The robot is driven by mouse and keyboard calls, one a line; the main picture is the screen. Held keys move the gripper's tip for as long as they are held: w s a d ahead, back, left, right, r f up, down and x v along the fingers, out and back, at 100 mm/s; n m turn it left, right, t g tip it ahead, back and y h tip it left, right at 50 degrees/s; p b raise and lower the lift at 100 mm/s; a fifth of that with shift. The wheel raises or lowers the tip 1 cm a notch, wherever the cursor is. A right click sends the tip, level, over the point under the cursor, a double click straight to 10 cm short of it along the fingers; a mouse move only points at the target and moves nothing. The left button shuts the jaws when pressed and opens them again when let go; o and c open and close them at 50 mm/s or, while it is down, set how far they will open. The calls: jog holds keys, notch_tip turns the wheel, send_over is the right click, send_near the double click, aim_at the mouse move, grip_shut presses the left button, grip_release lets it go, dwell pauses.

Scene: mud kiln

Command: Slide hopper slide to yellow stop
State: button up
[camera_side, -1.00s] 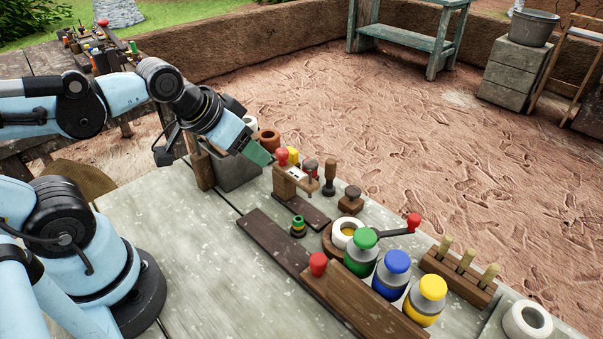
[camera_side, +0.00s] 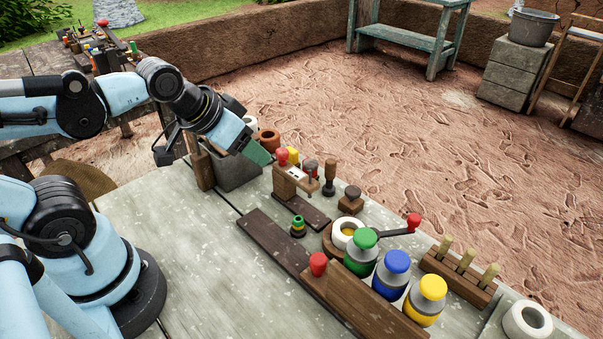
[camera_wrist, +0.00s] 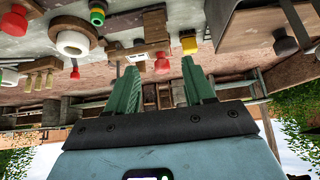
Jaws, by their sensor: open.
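A small wooden device with a pale top plate (camera_side: 296,174) stands at the table's back edge; I take it for the hopper. A red knob (camera_side: 282,157) is at its left end, with a yellow piece (camera_side: 293,153) just behind. In the wrist view the red knob (camera_wrist: 161,63) and yellow block (camera_wrist: 189,43) show apart, the knob hanging from the inverted scene. Which part is the slide is not clear. My gripper (camera_side: 262,155) is open, its green fingers just left of the red knob. In the wrist view the open fingers (camera_wrist: 160,80) hold nothing.
A grey bin (camera_side: 234,170) stands below my gripper. A dark wooden knob-handled tool (camera_side: 329,180) and a round-knobbed block (camera_side: 351,200) stand to the right. Green, blue and yellow-topped jars (camera_side: 391,275) fill the front right. The table's left middle is clear.

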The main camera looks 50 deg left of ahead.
jog(key=shift+o, duration=0.3)
jog(key=m+g+h, duration=0.5)
jog(key=m+g, duration=0.2)
jog(key=m, duration=1.1)
send_near(318, 258)
jog(key=shift+y, duration=0.3)
jog(key=x, duration=0.8)
jog(key=shift+d+f, duration=0.2)
jog(key=shift+d, duration=0.15)
grip_shut()
